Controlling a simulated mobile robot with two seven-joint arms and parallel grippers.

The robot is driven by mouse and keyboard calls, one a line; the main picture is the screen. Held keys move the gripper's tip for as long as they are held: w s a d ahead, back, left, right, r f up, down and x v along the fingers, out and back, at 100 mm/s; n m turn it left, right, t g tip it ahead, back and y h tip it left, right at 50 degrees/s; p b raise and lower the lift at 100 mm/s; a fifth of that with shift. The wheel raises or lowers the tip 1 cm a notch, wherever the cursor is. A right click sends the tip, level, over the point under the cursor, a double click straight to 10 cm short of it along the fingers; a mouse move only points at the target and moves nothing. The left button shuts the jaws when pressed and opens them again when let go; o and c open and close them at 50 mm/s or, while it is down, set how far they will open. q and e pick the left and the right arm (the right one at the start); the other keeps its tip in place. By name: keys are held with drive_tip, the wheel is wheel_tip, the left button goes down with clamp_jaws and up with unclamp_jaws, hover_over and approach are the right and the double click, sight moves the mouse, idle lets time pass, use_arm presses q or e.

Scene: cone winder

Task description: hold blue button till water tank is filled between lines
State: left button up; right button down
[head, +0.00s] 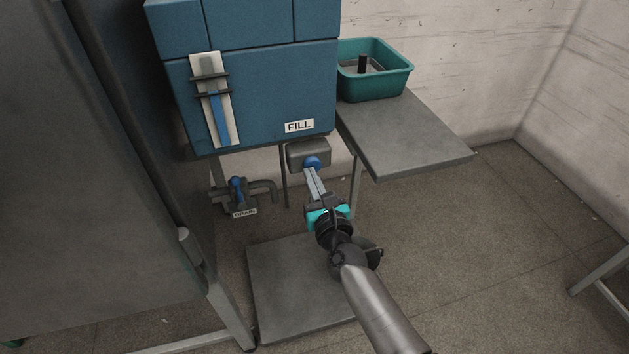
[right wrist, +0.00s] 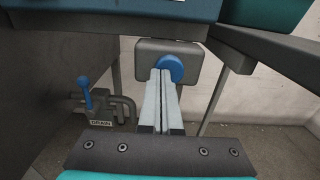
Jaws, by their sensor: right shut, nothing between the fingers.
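The blue button (head: 312,162) sits on a grey box under the FILL label (head: 299,126). My right gripper (head: 310,172) is shut and empty, with its fingertips at the lower part of the button. In the right wrist view the button (right wrist: 170,69) shows just behind the fingertips (right wrist: 161,74); I cannot tell whether it is pressed in. The blue water tank (head: 255,90) has a pale gauge (head: 211,98) with two dark line brackets. My left gripper is not in view.
A DRAIN valve with a blue handle (head: 237,188) is left of the button. A grey side shelf (head: 415,135) carries a teal bin (head: 375,82) at right. A grey plate (head: 290,285) lies low beneath. A large grey panel (head: 80,180) fills the left.

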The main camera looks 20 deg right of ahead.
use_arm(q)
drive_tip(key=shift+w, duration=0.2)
use_arm(e)
drive_tip(key=shift+w+r, duration=0.35)
drive_tip(key=shift+r, duration=0.05)
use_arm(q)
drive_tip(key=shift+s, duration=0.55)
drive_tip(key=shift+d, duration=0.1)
use_arm(e)
drive_tip(key=shift+s+f, duration=0.1)
